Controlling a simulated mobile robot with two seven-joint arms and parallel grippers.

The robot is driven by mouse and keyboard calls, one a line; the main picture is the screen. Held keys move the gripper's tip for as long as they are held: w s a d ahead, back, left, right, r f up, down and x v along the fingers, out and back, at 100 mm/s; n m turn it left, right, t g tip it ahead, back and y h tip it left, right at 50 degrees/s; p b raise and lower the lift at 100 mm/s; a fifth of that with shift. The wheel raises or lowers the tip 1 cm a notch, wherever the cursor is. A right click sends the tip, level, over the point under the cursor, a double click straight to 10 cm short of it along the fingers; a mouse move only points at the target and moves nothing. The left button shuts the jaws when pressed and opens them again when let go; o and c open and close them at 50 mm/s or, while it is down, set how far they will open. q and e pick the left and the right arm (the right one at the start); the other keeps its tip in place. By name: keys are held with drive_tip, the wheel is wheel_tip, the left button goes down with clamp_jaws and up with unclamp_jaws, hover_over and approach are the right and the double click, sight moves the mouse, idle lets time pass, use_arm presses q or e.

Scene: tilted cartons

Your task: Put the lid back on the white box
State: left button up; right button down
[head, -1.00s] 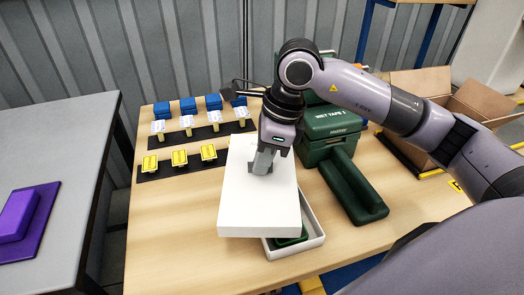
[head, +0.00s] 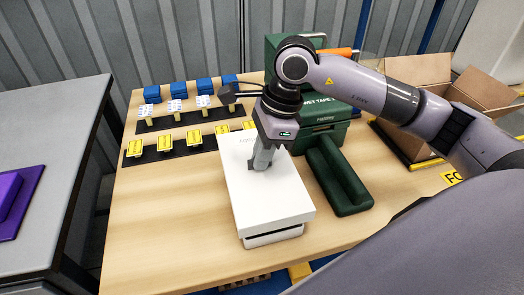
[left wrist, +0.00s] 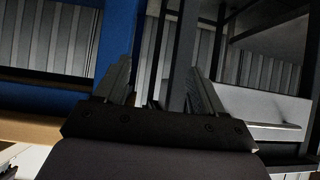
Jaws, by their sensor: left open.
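The white lid (head: 276,205) lies over the white box (head: 272,239), roughly in line with it. A dark gap shows between them at the front edge, so the lid sits a little above the rim there or is tilted. The box's inside is hidden. My right gripper (head: 264,163) points down at the far part of the lid and is shut on it; the grip itself is partly hidden by the fingers. My left gripper (left wrist: 159,78) is open and empty in the left wrist view, away from the box.
A dark green case (head: 322,122) and a long green piece (head: 338,178) stand close to the lid's right. Rows of yellow blocks (head: 180,145), white blocks and blue blocks stand behind left. An open carton (head: 425,85) is at right. The wooden table's left front (head: 165,225) is clear.

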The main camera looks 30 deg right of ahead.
sight(262, 177)
drive_tip(key=shift+f+b, duration=0.75)
drive_tip(key=shift+f, duration=0.75)
drive_tip(key=shift+f+b, duration=1.5)
drive_tip(key=shift+b, duration=0.05)
use_arm(q)
drive_tip(key=f, duration=0.2)
drive_tip(key=d+f, duration=0.1)
drive_tip(key=shift+w, duration=0.25)
drive_tip(key=shift+a+f, duration=0.15)
drive_tip(key=shift+f, duration=0.2)
use_arm(e)
drive_tip(key=shift+f, duration=0.2)
drive_tip(key=c, duration=1.2)
unclamp_jaws()
drive_tip(key=shift+c, duration=0.2)
